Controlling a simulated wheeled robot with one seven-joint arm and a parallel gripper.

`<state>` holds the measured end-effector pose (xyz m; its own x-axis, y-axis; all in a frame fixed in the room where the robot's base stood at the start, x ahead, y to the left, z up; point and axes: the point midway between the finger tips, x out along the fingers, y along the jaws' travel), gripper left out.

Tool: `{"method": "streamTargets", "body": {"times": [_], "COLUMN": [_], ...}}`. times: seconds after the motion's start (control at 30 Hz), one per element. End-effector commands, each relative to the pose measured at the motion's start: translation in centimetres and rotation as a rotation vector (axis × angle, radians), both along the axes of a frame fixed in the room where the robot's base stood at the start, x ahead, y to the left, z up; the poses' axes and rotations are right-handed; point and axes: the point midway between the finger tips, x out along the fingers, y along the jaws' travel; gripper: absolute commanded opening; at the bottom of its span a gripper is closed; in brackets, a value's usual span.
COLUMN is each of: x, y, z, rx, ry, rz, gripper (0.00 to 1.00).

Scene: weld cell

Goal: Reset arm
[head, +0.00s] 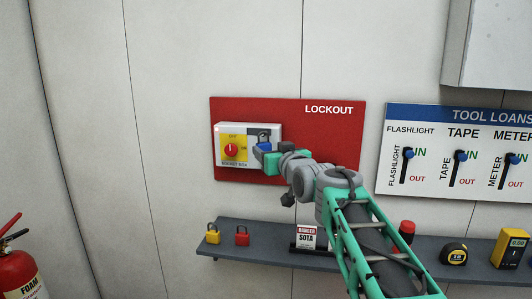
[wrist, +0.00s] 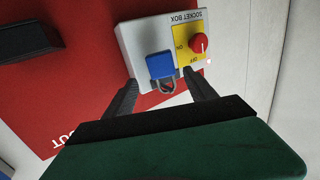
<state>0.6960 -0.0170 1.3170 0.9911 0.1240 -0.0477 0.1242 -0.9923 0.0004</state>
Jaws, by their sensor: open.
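My gripper (head: 262,150) is in front of the socket box (head: 222,131) on the red lockout board (head: 330,150). In the wrist view my gripper (wrist: 163,85) is open, its two dark fingers spread below and to either side of a blue padlock (wrist: 160,66). The padlock's shackle (wrist: 167,87) sits at a dark hasp on the box; whether it is closed is too small to tell. A gap shows between padlock and fingers. The box has a yellow plate with a red knob (head: 231,150), also in the wrist view (wrist: 199,43).
A grey shelf (head: 265,234) below holds a yellow padlock (head: 213,233), a red padlock (head: 241,235), a danger tag (head: 307,237), a tape measure (head: 454,254) and a yellow meter (head: 509,248). A tool loans board (head: 455,180) hangs right. A fire extinguisher (head: 20,272) stands lower left.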

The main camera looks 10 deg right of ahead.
Motion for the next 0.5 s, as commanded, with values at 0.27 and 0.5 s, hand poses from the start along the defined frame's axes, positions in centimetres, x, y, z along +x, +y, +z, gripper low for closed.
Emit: {"method": "streamTargets", "body": {"times": [0.27, 0.5], "x": [-2.7, -7.1], "y": [-0.2, -2.6], "z": [-1.9, -17.3], "rx": [-0.009, -0.009], "ry": [0.094, 0.567], "rz": [0.001, -0.076], "gripper": [0.65, 0.65]}}
